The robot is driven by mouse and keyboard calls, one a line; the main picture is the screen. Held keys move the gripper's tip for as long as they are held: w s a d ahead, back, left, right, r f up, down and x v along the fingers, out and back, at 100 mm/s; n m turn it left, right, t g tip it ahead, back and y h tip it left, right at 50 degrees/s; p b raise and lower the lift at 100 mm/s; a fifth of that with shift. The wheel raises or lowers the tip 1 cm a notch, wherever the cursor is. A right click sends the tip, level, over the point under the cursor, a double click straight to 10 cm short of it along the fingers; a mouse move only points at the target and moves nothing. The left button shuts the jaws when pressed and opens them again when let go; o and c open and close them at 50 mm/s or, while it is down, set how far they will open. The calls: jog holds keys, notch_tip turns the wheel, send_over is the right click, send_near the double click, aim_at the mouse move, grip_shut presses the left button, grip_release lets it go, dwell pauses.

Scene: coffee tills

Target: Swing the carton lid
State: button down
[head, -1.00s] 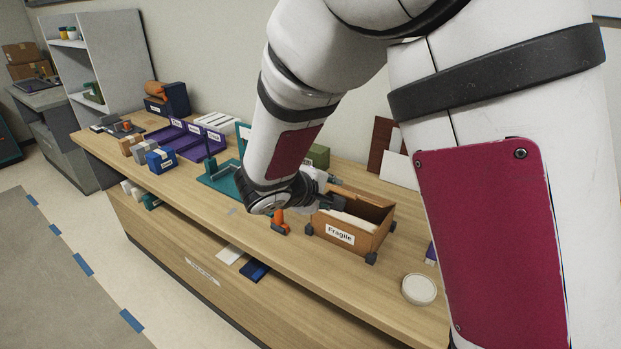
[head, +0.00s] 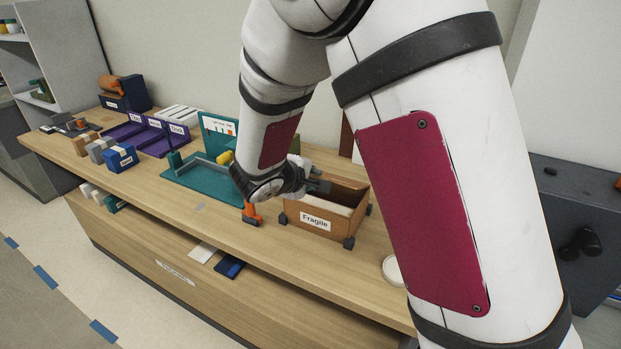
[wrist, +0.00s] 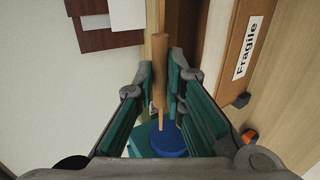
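The brown carton (head: 297,219) with a white "Fragile" label stands on the wooden counter, and its top looks open, with pale contents inside. In the wrist view the carton's labelled wall (wrist: 232,75) runs along the right. A thin brown flap (wrist: 160,75), seen edge-on and apparently the lid, lies between my gripper's teal-padded fingers. My gripper (head: 318,186) is at the carton's back left in the head view. In the wrist view the fingers (wrist: 163,85) are spread, with a gap showing between the pads. Whether either pad touches the flap is unclear. My arm hides part of the carton's back.
An orange-handled tool (head: 251,213) stands just left of the carton. A teal tray (head: 190,178) with an upright panel lies farther left. A round white lid (head: 392,270) lies to the right, partly behind my arm. The counter's front strip is mostly clear.

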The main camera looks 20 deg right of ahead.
jog(key=f+b, duration=0.1)
jog(key=s+f+b, duration=0.1)
jog(key=a+f+b, duration=0.1)
jog(key=f, duration=0.1)
jog(key=shift+s+a+b, duration=0.1)
jog(key=shift+s+b, duration=0.1)
jog(key=shift+b, duration=0.15)
jog(key=shift+f, duration=0.1)
jog(key=shift+s+a+f+b, duration=0.1)
jog(key=shift+s+f+b, duration=0.05)
jog(key=shift+f+b, duration=0.95)
jog(key=shift+s+a+f+b, duration=0.1)
jog(key=shift+f+b, duration=0.85)
jog(key=shift+b, duration=0.2)
jog(key=shift+f+b, duration=0.25)
jog(key=shift+b, duration=0.15)
jog(key=c, duration=1.6)
grip_release()
jog(key=shift+r, duration=0.1)
